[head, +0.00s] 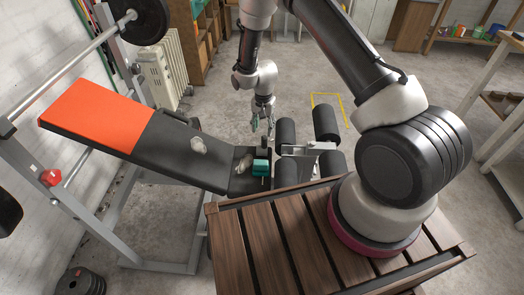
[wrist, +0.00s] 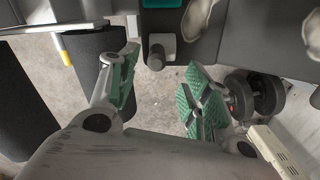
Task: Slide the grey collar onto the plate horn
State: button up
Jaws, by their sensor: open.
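My gripper (head: 263,124) hangs over the low end of the black bench, its fingers pointing down. In the wrist view my gripper (wrist: 160,82) is open, with green-padded fingers wide apart and nothing between them. A small grey piece with a rounded dark stub, which looks like the collar (wrist: 163,46), sits at the bench pad's edge, ahead of the fingertips and apart from them. A pale metal bar (head: 308,149) runs between the black foam rollers and may carry the plate horn; it also shows in the wrist view (wrist: 50,28). I cannot make out the horn clearly.
Black rollers (head: 286,131) stand close to the right of my gripper. A slatted wooden platform (head: 262,236) is in front. Dumbbells (wrist: 255,95) are on the floor.

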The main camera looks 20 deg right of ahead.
aim_at(264, 137)
jog(key=f, duration=0.8)
jog(key=shift+d+f, duration=0.2)
jog(key=shift+f, duration=0.15)
grip_shut()
